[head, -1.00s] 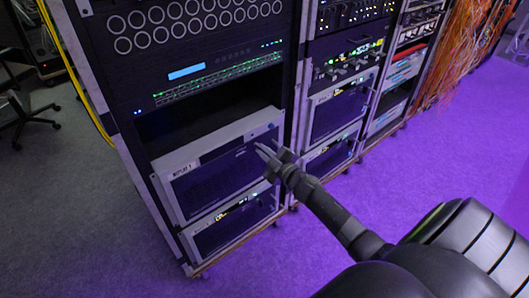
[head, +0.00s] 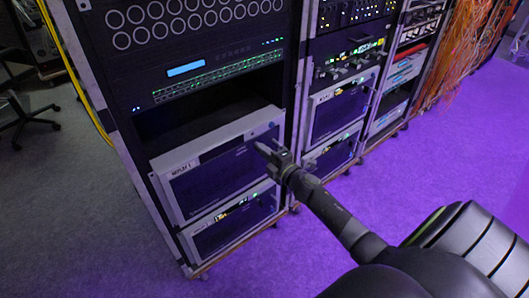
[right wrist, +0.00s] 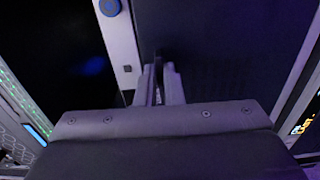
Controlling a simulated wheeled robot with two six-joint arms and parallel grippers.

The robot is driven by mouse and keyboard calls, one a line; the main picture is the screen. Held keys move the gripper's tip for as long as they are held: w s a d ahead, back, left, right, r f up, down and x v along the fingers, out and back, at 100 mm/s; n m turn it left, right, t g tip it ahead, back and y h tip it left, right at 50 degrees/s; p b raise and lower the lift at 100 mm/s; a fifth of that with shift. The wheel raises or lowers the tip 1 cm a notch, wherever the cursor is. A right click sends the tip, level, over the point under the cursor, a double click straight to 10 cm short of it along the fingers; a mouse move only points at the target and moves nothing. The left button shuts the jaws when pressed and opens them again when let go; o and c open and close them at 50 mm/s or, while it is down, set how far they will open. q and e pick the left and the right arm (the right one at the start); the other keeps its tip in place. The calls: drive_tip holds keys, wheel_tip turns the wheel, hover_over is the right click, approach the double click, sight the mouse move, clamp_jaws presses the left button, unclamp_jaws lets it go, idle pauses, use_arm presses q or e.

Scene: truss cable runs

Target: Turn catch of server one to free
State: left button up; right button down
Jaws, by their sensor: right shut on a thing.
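Server one (head: 215,178), a pale-framed unit with a dark front panel and a white label at its upper left, sits low in the nearest rack. My right gripper (head: 262,148) is at the upper right part of its front. In the right wrist view the gripper (right wrist: 158,72) is shut on a small dark piece, which looks like the catch (right wrist: 158,57), beside the pale frame strip. The fingers hide most of it, so its angle cannot be told. My left gripper is not in view.
A blue round button (right wrist: 109,7) is on the pale strip near the gripper. Another server (head: 232,226) sits directly below, and a dark open bay (head: 205,120) lies above. A second rack (head: 335,110) stands to the right. The purple floor (head: 440,160) in front is clear.

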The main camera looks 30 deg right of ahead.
drive_tip(key=shift+n, duration=0.3)
drive_tip(key=c, duration=1.6)
unclamp_jaws()
drive_tip(key=shift+o, duration=0.2)
drive_tip(key=shift+s, duration=0.1)
